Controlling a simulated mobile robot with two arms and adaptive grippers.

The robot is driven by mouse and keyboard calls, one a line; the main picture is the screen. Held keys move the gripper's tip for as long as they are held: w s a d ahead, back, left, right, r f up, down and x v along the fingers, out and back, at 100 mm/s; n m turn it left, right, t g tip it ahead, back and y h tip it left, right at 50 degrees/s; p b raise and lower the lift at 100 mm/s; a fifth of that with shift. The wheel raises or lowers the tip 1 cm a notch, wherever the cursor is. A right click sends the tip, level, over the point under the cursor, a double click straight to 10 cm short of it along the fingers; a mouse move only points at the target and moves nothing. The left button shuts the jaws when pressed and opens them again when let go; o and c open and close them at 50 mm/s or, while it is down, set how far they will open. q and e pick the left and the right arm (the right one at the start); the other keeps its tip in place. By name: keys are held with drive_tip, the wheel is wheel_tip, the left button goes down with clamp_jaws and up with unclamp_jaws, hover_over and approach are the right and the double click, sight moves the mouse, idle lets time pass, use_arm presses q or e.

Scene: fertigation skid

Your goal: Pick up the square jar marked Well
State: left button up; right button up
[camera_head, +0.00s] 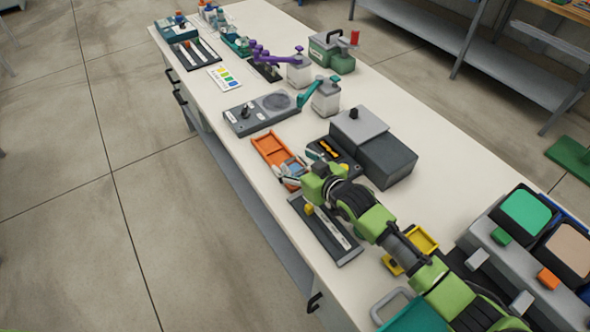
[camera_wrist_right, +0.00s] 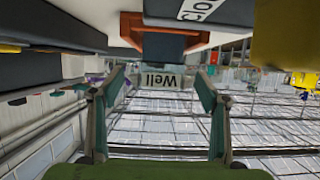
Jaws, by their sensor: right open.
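The square jar marked Well shows in the wrist view, upside down, with a white label (camera_wrist_right: 160,80) and a dark blue-grey part (camera_wrist_right: 164,46). In the head view the jar (camera_head: 292,166) is a small blue-grey shape at the near right end of the orange tray (camera_head: 268,147), partly hidden by my right gripper. My right gripper (camera_wrist_right: 159,76) is open, its two fingers on either side of the label in the wrist view. I cannot tell whether a finger touches the jar. In the head view the right gripper (camera_head: 291,175) is at the tray's near end. My left gripper is not in view.
A dark panel with a yellow knob (camera_head: 309,210) lies close below my right arm. A dark grey box (camera_head: 386,160) stands right of the tray. A yellow tray (camera_head: 425,240) sits beyond the forearm. Clear bench top lies left of the orange tray.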

drive_tip(key=c, duration=1.2)
drive_tip(key=shift+r, duration=0.2)
